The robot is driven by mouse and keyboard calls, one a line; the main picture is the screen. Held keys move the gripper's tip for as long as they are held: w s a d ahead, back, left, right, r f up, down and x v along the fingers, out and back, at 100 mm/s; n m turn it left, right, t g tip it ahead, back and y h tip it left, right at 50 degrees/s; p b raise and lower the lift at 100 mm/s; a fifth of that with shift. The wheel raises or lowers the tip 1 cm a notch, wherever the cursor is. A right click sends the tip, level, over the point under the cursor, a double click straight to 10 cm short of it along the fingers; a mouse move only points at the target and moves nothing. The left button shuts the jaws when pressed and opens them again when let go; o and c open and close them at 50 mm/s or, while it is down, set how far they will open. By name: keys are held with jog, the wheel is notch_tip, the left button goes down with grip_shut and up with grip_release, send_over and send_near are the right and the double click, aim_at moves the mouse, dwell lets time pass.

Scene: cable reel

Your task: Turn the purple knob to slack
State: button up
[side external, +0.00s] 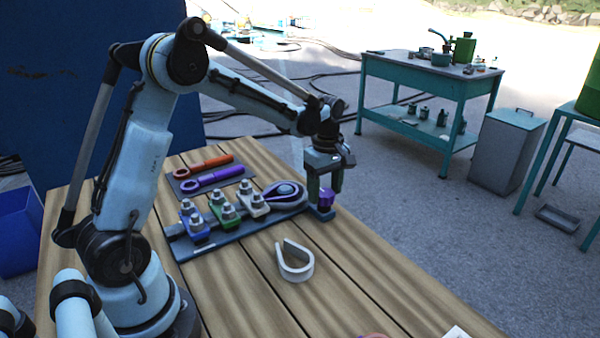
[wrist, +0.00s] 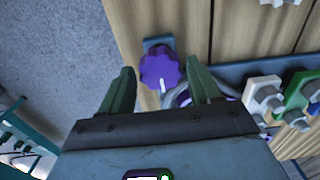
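The purple knob (side external: 326,198) sits at the far right end of the dark blue base plate (side external: 205,245). In the wrist view the knob (wrist: 158,66) has a scalloped rim and a white mark on its lower side. My gripper (side external: 325,186) points down over the knob. In the wrist view its two green fingers (wrist: 160,68) are apart, one on each side of the knob, with gaps visible. I cannot tell whether the fingertips have come down to the knob's height. A grey rounded reel piece (side external: 285,193) lies just left of the knob.
Blue (side external: 192,222), green (side external: 222,208) and white (side external: 252,200) bolted clamps stand along the plate. An orange wrench (side external: 205,165) and a purple wrench (side external: 212,179) lie behind. A pale open loop (side external: 296,264) lies on the wooden table (side external: 345,300). The table's front right is mostly clear.

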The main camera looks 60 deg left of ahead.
aim_at(325, 192)
jog(key=shift+o, duration=1)
jog(key=shift+r, duration=0.15)
notch_tip(325, 192, up, 12)
